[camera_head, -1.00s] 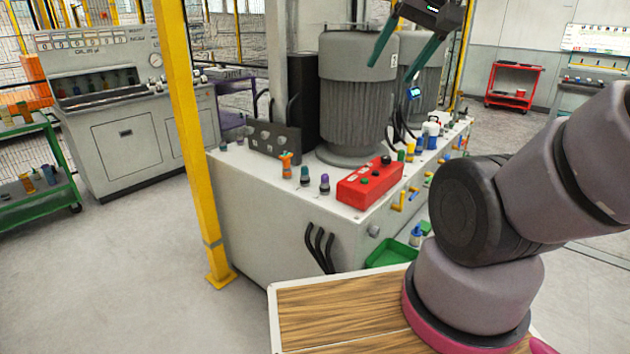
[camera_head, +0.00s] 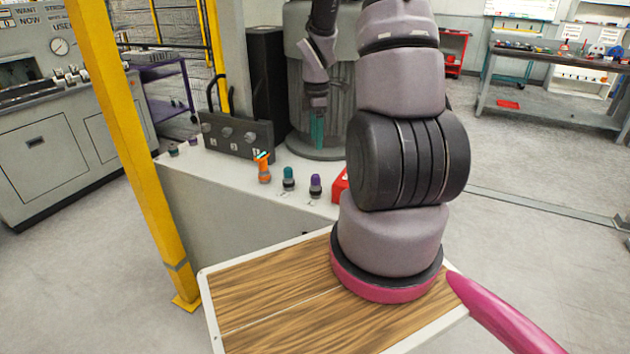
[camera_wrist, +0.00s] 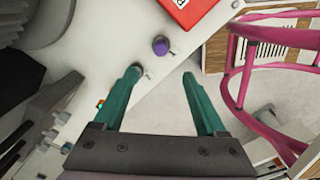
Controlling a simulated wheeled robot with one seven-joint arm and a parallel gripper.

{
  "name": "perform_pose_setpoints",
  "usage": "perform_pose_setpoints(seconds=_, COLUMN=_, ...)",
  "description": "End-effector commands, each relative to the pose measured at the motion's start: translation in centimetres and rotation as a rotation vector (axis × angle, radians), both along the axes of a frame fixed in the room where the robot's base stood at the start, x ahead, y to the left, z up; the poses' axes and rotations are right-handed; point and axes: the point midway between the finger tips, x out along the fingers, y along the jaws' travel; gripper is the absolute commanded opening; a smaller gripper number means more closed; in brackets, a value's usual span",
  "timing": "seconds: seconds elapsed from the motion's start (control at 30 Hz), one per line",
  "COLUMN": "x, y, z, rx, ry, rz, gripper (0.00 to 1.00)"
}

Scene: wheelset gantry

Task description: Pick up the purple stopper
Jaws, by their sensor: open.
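The purple stopper (camera_head: 315,186) stands upright on the pale top of the machine cabinet (camera_head: 220,170), at the right end of a short row. It also shows in the wrist view (camera_wrist: 160,46), above the gap between the fingertips. My gripper (camera_wrist: 161,76) is open and empty, with two teal fingers apart. In the head view my gripper (camera_head: 317,130) points down in front of the grey motor, above and behind the stopper row. The stopper is outside the fingers. A teal stopper (camera_head: 288,178) and an orange one (camera_head: 264,170) stand to its left.
A red control box (camera_head: 339,186) is close right of the purple stopper, partly hidden by my arm; it shows in the wrist view (camera_wrist: 192,8). A dark panel (camera_head: 238,136) and a grey motor (camera_head: 300,105) stand behind. A yellow post (camera_head: 130,140) is left.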

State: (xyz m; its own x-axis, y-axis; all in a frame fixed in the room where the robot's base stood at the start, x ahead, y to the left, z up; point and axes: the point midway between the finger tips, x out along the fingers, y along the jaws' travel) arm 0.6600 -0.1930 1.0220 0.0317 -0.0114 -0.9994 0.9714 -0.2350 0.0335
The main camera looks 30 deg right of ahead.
Motion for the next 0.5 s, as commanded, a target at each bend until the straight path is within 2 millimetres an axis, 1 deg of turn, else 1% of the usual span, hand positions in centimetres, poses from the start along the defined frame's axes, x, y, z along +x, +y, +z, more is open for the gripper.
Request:
perform_pose_setpoints(seconds=0.03, x=0.0, y=-0.3, z=-1.3, rx=0.005, ry=0.016, rz=0.039, gripper=0.74)
perform_pose_setpoints(seconds=0.2, x=0.0, y=-0.5, z=-3.7, rx=0.011, ry=0.036, rz=0.114, gripper=0.74)
perform_pose_setpoints(seconds=0.4, x=0.0, y=-0.5, z=-7.0, rx=0.011, ry=0.037, rz=0.118, gripper=0.74)
perform_pose_setpoints(seconds=0.5, x=0.0, y=-0.5, z=-8.1, rx=0.011, ry=0.036, rz=0.118, gripper=0.74)
